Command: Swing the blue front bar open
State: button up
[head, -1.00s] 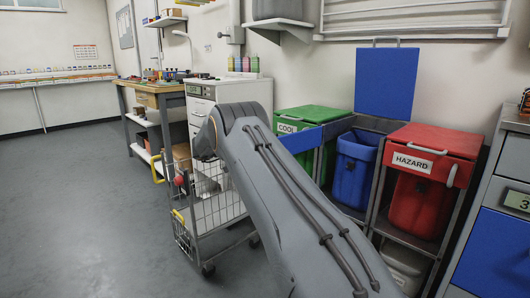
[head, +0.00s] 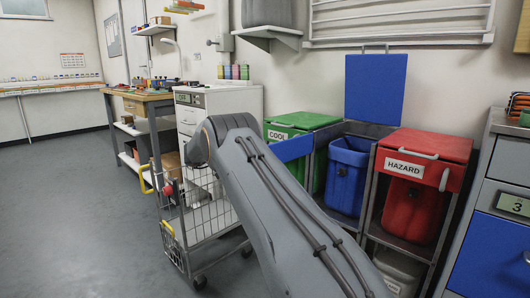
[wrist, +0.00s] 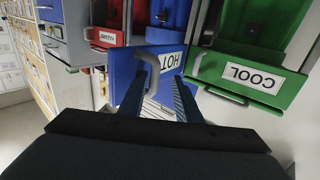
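The blue front bar (head: 294,147) juts out at an angle in front of the blue bin (head: 348,172), past the green bin's edge, so it stands swung out. The bin's blue lid (head: 375,87) is raised against the wall. In the wrist view, which is upside down, the bar (wrist: 120,76) shows a HOT label and a grey handle (wrist: 152,72). My gripper (wrist: 160,85) is open, its two fingers apart in front of the bar and close to the handle. I cannot tell whether they touch it. My arm hides the gripper in the head view.
A green COOL bin (head: 300,120) stands left of the blue bin and a red HAZARD bin (head: 412,190) right of it, both lids down. A wire cart (head: 200,225) stands at the left beside my arm. Grey drawers (head: 500,185) stand at the far right. Open floor lies left.

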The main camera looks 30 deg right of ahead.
jog(key=shift+w+a+r, duration=0.2)
jog(key=shift+a+r, duration=0.3)
jog(key=shift+r, duration=0.05)
jog(key=f+v, duration=0.1)
jog(key=v, duration=0.6)
jog(key=shift+a, duration=0.15)
